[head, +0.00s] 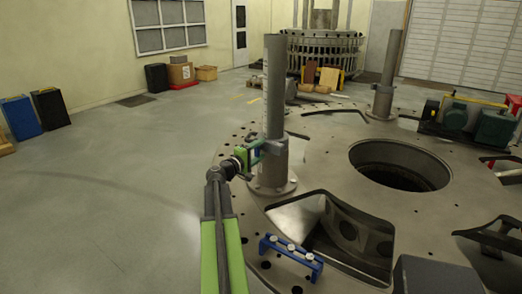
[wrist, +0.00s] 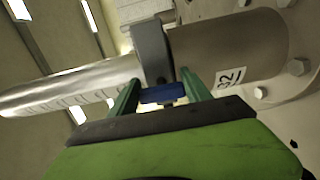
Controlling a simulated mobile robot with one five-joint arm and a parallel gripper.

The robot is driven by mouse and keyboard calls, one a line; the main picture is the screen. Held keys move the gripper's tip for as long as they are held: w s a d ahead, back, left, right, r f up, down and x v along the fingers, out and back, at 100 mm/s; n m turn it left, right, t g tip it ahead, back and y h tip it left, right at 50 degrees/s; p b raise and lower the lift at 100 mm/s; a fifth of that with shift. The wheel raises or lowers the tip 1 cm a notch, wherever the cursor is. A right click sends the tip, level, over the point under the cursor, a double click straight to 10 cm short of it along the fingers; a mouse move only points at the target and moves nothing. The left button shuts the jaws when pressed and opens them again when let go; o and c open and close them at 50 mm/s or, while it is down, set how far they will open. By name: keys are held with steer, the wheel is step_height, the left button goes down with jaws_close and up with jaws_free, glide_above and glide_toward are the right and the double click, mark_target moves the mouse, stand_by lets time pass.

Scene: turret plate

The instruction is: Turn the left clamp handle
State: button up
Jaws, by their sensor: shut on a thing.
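The left post (head: 275,85) stands upright on the round turret plate (head: 225,165). A grey clamp (head: 277,147) encircles it partway up; the clamp also shows in the wrist view (wrist: 150,50). My gripper (head: 256,148) reaches the clamp from the left in the head view. In the wrist view, my green fingers (wrist: 160,88) are shut on the blue clamp handle (wrist: 163,94), one on each side. The handle's ends are partly hidden by the fingers. In the head view the handle is too small to tell apart.
A blue bracket (head: 290,252) with white knobs stands on the plate's near edge. The plate has a large round hole (head: 400,167) and cut-outs. A second post (head: 386,75) and green machines (head: 490,128) stand farther right.

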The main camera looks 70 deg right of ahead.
steer(key=shift+s+a, duration=0.1)
stand_by(0.4)
steer(key=o, duration=1.4)
steer(key=shift+c, duration=0.2)
steer(key=v, duration=1.7)
steer(key=shift+a, duration=0.15)
